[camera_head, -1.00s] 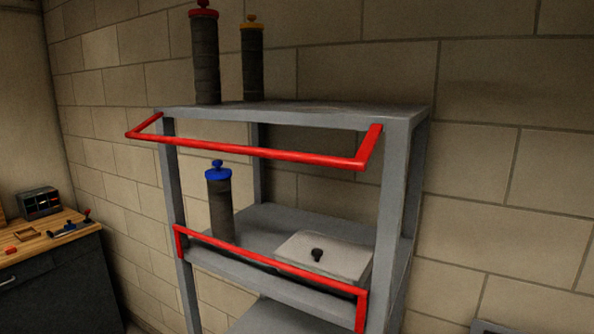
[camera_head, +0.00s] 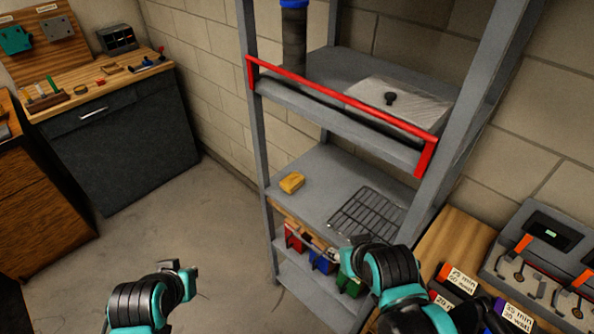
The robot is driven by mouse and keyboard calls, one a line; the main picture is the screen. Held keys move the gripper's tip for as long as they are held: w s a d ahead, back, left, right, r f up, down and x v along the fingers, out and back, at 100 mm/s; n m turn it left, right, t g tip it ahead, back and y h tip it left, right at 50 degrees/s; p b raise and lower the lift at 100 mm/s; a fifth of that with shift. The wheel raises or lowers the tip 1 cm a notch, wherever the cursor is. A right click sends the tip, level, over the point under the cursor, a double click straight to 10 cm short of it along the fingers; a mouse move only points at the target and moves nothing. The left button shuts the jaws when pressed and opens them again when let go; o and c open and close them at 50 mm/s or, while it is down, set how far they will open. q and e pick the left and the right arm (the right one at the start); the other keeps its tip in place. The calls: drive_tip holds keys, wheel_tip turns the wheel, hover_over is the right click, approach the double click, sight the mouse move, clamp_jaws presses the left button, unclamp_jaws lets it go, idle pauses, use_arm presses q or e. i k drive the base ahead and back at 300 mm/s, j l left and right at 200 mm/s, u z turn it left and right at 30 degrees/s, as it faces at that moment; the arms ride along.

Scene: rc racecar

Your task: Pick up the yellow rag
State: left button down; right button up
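The yellow rag (camera_head: 292,182) looks like a small folded block. It lies near the left front edge of a lower shelf (camera_head: 318,196) of the grey rack. My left gripper (camera_head: 184,272) is at the lower left over the floor, well apart from the rag. My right gripper (camera_head: 350,255) is in front of the rack, below and to the right of the rag and apart from it. The fingers of both grippers are too small and too turned to show whether they are open or shut.
A wire grid (camera_head: 366,215) lies right of the rag. Coloured bins (camera_head: 322,260) sit below. A wooden bench (camera_head: 455,240) stands right. The floor (camera_head: 180,225) left of the rack is clear.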

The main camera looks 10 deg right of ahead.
sight(291, 183)
drive_tip(key=i+j+z, duration=0.1)
drive_tip(key=z, duration=0.35)
drive_tip(key=j+z, duration=0.25)
drive_tip(key=z, duration=0.15)
drive_tip(key=j+z, duration=0.25)
drive_tip(key=z, duration=0.2)
drive_tip(key=i+j+z, duration=0.25)
drive_tip(key=j, duration=0.9)
drive_tip(key=j+z, duration=0.25)
drive_tip(key=j, duration=1.4)
drive_tip(key=i, duration=0.05)
